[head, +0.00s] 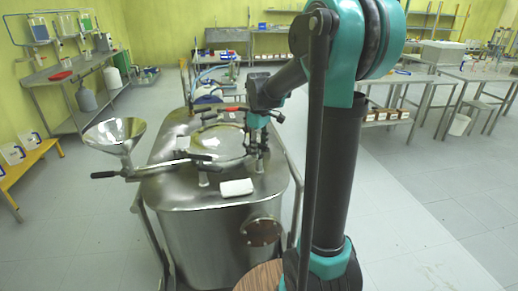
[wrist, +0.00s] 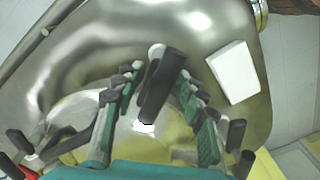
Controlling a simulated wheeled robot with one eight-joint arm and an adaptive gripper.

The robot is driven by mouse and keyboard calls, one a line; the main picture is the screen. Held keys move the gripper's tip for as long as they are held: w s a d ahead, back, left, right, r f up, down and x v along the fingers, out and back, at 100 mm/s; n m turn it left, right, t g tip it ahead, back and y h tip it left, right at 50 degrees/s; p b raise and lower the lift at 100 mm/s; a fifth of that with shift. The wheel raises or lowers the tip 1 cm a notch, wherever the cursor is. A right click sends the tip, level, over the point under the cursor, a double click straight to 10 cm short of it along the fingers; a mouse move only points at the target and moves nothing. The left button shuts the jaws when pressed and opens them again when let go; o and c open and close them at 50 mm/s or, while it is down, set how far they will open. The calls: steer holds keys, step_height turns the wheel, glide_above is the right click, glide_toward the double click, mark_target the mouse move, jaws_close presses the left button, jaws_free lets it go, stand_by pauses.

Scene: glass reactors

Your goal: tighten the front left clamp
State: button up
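A steel reactor vessel (head: 225,225) has a round domed lid (head: 218,141) with clamps at its rim. My gripper (head: 262,148) is low at the right side of the lid. In the wrist view my gripper (wrist: 158,75) has its two fingers apart, on either side of a black clamp handle (wrist: 160,90) with a pale end. I see no firm contact with it. Which clamp this handle belongs to cannot be told for sure.
A steel funnel (head: 114,135) stands at the vessel's left. A white block (head: 236,187) lies on the vessel top, near my gripper; it also shows in the wrist view (wrist: 233,72). The floor around is mostly clear.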

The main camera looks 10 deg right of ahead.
mark_target(259, 144)
steer(key=shift+r, duration=0.15)
step_height(259, 144, up, 12)
stand_by(0.6)
